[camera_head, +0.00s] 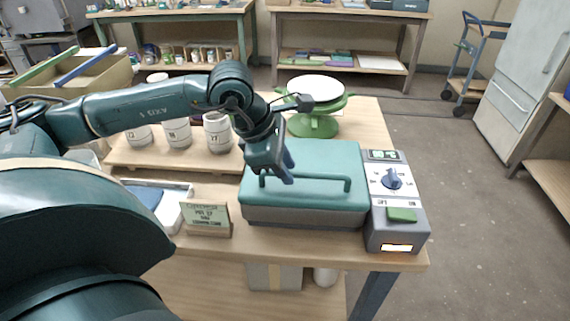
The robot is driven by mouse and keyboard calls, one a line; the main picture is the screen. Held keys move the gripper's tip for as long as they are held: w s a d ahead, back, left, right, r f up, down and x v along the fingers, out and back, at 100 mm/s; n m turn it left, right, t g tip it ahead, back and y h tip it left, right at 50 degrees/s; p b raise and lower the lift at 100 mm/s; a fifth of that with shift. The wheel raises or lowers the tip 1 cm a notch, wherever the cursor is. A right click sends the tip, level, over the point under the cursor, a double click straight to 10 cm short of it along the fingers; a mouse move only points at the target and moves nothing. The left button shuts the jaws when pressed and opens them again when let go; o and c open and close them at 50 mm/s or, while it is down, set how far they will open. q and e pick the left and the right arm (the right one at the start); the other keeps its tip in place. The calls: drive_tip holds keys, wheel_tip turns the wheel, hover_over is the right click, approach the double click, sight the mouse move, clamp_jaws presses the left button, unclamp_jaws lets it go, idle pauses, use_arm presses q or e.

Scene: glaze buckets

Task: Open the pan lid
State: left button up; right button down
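The pan (305,214) is a grey rectangular box on the wooden table, joined on its right to a control unit. Its teal lid (325,160) lies flat and closed on top. A teal bar handle (318,187) runs along the lid's front part. My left gripper (274,178) points down over the lid's left part, at the handle's left end. It hides part of the lid and handle. I cannot tell whether it touches the handle or how far its fingers are apart. My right gripper is not in view.
The control unit (398,213) has a blue knob and green switch. A green turntable (314,122) stands behind the pan. White labelled cups (217,132) stand on a board behind left. A small sign (207,218) and a white tray (172,213) are left of the pan.

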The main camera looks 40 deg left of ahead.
use_arm(q)
clamp_jaws()
drive_tip(key=shift+r, duration=0.1)
